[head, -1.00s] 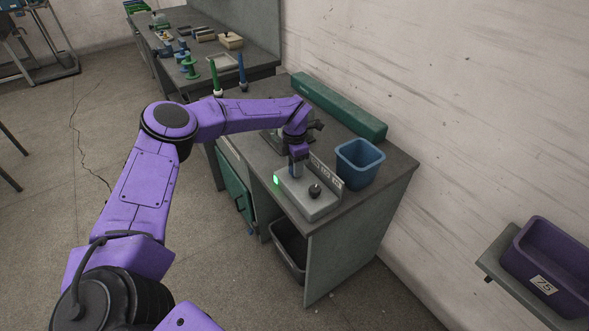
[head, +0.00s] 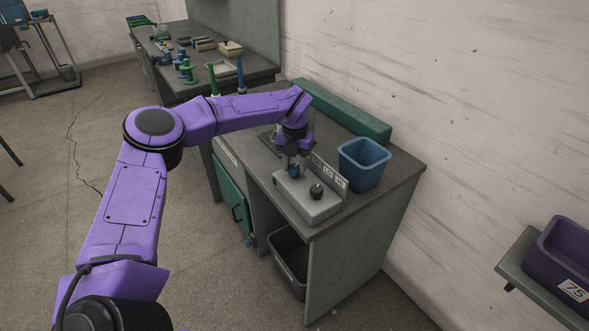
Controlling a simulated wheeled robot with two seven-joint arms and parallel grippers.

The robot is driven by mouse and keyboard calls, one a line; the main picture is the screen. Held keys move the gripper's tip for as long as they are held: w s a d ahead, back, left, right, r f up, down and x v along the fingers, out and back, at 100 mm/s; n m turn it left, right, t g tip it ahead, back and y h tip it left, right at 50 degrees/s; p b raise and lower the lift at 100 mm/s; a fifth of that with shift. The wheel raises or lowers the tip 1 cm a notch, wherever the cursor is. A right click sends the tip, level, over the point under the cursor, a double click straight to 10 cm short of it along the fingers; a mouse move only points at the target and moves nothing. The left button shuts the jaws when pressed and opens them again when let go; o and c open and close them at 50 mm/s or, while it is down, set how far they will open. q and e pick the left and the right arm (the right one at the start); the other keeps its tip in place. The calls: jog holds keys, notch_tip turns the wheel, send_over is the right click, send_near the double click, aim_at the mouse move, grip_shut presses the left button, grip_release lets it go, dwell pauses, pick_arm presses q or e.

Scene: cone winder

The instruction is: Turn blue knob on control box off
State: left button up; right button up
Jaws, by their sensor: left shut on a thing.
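The control box (head: 308,206) is a light grey box on the front part of the grey workbench. The blue knob (head: 295,173) is on its top, partly hidden by the fingers. My left gripper (head: 295,168) points down over the box and is shut on the blue knob. A black knob (head: 316,191) stands on the box to the right, apart from the gripper. My right gripper is not in view.
A blue bin (head: 363,164) stands on the bench just right of the box. A long green case (head: 345,112) lies along the wall. An upright plate with labels (head: 329,173) rises behind the box. Spools and tools crowd the far bench.

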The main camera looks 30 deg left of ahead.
aim_at(295, 167)
pick_arm(q)
jog(key=shift+n+b, duration=0.3)
jog(key=shift+n, duration=0.2)
jog(key=shift+r, duration=0.1)
jog(key=o, duration=1.1)
jog(key=shift+c, duration=0.2)
notch_tip(295, 167, up, 10)
jog(key=b, duration=0.1)
jog(key=shift+r, duration=0.2)
